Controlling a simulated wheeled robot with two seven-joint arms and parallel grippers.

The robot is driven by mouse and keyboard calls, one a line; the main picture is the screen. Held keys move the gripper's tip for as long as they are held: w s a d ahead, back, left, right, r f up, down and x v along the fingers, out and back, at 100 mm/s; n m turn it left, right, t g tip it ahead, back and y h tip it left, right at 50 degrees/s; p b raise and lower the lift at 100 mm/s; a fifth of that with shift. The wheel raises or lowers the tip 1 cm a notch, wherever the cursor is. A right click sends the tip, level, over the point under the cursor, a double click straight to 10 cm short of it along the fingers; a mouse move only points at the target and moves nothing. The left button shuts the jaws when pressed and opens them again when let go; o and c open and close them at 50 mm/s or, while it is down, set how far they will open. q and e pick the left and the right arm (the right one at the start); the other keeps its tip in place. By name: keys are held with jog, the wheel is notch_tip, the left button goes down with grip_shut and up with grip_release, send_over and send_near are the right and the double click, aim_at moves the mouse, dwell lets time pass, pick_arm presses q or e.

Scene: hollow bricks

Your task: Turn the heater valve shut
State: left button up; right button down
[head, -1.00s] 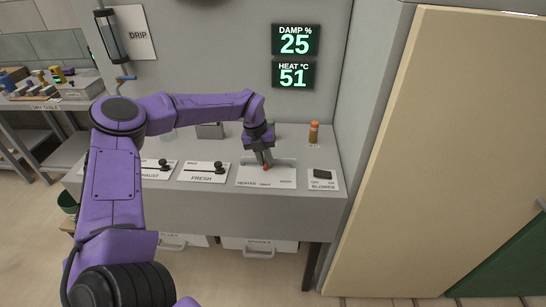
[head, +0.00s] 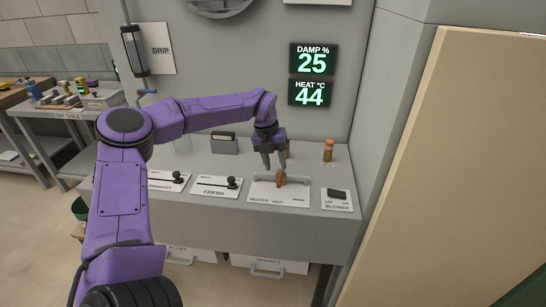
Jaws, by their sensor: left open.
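The heater valve (head: 281,178) is an orange-red handle on a white panel (head: 262,190) labelled HEATER, on the grey control bench. My left gripper (head: 273,166) is open, its fingers pointing down just above and behind the handle. A small gap seems to show between the fingers and the handle, but I cannot tell for sure whether they touch. The heat display (head: 309,93) on the wall reads 44 and the damp display (head: 313,59) reads 25. My right gripper is out of view.
Left of the heater panel are the FRESH slider (head: 231,183) and the EXHAUST slider (head: 178,177). The blower switch (head: 337,194) lies to the right. An orange bottle (head: 328,150) and a grey block (head: 223,143) stand at the bench's back. A cream panel (head: 450,170) closes off the right side.

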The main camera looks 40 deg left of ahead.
pick_arm(q)
jog(key=r, duration=0.3)
jog(key=a+r, duration=0.1)
jog(key=r, duration=0.1)
jog(key=shift+s+r+b, duration=0.15)
jog(key=shift+s+b, duration=0.2)
